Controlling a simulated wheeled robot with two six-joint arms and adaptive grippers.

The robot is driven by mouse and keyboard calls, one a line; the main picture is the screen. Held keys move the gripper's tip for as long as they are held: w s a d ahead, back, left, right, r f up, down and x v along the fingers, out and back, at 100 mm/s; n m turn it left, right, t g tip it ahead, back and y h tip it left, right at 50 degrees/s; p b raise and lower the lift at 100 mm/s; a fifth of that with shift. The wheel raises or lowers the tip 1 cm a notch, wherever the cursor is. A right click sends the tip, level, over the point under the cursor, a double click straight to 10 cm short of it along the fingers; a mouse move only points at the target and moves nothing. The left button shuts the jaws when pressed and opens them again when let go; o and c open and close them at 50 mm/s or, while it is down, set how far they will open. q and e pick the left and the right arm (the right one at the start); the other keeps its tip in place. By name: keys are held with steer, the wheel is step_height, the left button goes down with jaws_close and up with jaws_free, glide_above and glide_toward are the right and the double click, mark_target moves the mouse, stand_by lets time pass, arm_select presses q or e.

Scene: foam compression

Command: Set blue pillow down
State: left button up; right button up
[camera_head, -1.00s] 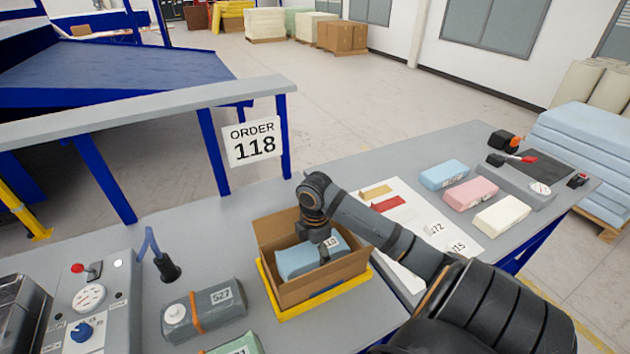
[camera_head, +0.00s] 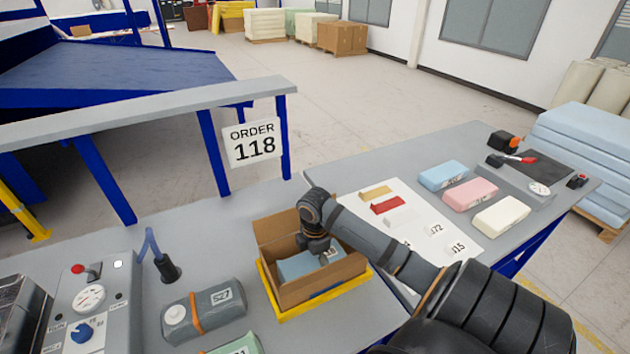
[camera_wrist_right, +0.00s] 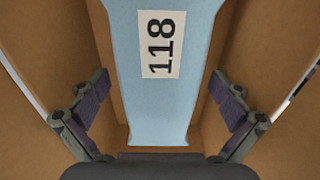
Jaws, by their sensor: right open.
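The blue pillow (camera_head: 297,266) lies inside an open cardboard box (camera_head: 308,289) in the head view. In the right wrist view the blue pillow (camera_wrist_right: 160,100) carries a white label reading 118. My right gripper (camera_wrist_right: 160,112) is open inside the box, with one finger on each side of the pillow and a visible gap to it. In the head view my right gripper (camera_head: 318,245) reaches down into the box and covers part of the pillow. My left gripper is not in view.
The box stands on a yellow tray (camera_head: 283,315). A grey pack marked 527 (camera_head: 205,310) lies to its left. Blue, pink (camera_head: 473,194) and cream packs lie at the right. An ORDER 118 sign (camera_head: 253,145) hangs on the rail behind.

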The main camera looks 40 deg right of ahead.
mark_target(315, 259)
step_height(315, 259, up, 12)
steer(key=shift+r, duration=0.15)
stand_by(0.3)
stand_by(0.4)
